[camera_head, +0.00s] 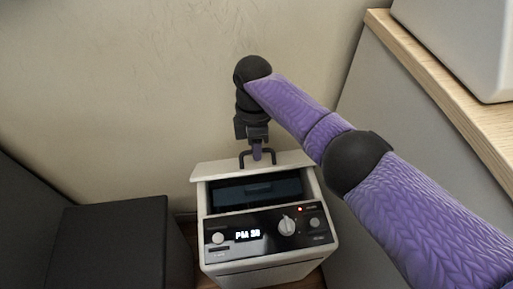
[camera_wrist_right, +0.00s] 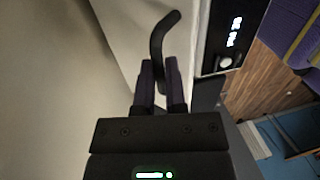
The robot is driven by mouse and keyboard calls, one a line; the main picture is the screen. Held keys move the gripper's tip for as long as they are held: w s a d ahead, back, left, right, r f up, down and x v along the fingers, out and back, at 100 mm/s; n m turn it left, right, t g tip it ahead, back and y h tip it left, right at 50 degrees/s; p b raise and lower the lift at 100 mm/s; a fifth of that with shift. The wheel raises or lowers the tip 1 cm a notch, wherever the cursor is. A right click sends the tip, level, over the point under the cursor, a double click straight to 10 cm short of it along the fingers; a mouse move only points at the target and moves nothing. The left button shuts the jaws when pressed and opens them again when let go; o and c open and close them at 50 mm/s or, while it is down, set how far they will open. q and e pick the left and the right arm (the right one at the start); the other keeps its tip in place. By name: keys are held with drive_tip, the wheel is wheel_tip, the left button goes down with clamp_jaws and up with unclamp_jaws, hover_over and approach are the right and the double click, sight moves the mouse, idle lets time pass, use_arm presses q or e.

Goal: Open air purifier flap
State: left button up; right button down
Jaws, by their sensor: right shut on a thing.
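The air purifier (camera_head: 210,258) is a cream box with a black front panel (camera_head: 262,238) on the floor against the wall. Its cream top flap (camera_head: 215,171) is lifted at the back, and a dark opening (camera_head: 240,193) shows in front of it. A dark bar handle (camera_head: 273,155) stands on the flap. My right gripper (camera_head: 257,153) reaches down from above and is shut on the handle. In the right wrist view, its two fingers (camera_wrist_right: 159,68) close around the bent handle (camera_wrist_right: 157,38). My left gripper is in neither view.
A black box (camera_head: 112,240) stands left of the purifier with a narrow gap between. A grey cabinet with a wooden top (camera_head: 440,88) rises on the right, with a pale object (camera_head: 465,40) on it. The wall (camera_head: 120,90) is close behind.

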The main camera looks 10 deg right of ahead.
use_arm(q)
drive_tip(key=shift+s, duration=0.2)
use_arm(e)
drive_tip(key=shift+f, duration=0.2)
drive_tip(key=c, duration=0.7)
unclamp_jaws()
drive_tip(key=shift+w, duration=0.1)
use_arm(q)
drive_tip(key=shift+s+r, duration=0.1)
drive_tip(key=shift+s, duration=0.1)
use_arm(e)
drive_tip(key=shift+r, duration=0.15)
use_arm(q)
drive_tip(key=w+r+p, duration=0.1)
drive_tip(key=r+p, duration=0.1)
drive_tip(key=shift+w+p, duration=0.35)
use_arm(e)
drive_tip(key=r, duration=0.3)
drive_tip(key=w+r, duration=0.1)
drive_tip(key=r, duration=0.2)
drive_tip(key=w+r, duration=0.1)
drive_tip(key=r, duration=0.2)
drive_tip(key=shift+r, duration=0.2)
